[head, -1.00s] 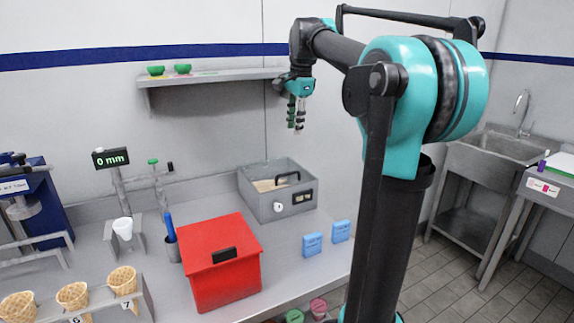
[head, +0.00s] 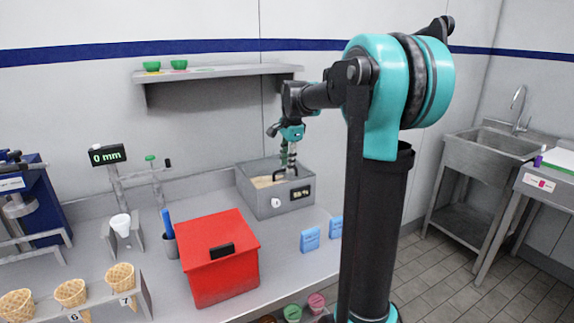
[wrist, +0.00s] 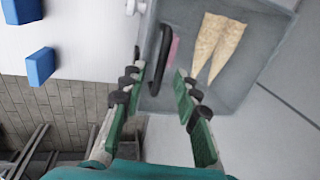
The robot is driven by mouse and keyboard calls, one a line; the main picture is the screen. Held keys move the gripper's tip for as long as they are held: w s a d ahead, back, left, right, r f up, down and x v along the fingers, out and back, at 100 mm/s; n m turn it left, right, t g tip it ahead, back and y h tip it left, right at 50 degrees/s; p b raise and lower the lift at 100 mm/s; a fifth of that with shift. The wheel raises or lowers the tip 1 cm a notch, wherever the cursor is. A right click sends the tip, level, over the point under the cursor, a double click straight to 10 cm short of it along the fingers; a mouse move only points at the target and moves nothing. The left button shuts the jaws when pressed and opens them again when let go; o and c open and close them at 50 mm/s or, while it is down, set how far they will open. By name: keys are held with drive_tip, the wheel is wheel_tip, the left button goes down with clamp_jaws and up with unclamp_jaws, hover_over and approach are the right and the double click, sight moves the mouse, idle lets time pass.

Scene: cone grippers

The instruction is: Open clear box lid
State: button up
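The clear box (head: 264,203) is a grey container on the counter by the wall. Its see-through lid (wrist: 187,38) appears closed, with cone-shaped tan things (wrist: 214,48) visible beneath it. A black bar handle (wrist: 161,55) stands on the lid. My gripper (head: 287,168) is just above the handle in the head view and partly hides it. In the wrist view my gripper (wrist: 160,78) is open, with green fingers apart and the near end of the handle between their tips. I cannot tell whether a finger touches the handle.
A red lidded box (head: 220,262) stands in front and to the left. Blue packets (head: 310,239) lie to the right. A wall shelf (head: 220,73) is above, left of my arm. Cones in a rack (head: 122,278) stand at lower left.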

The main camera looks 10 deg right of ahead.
drive_tip(key=shift+w+f, duration=0.1)
drive_tip(key=shift+f, duration=0.45)
clamp_jaws()
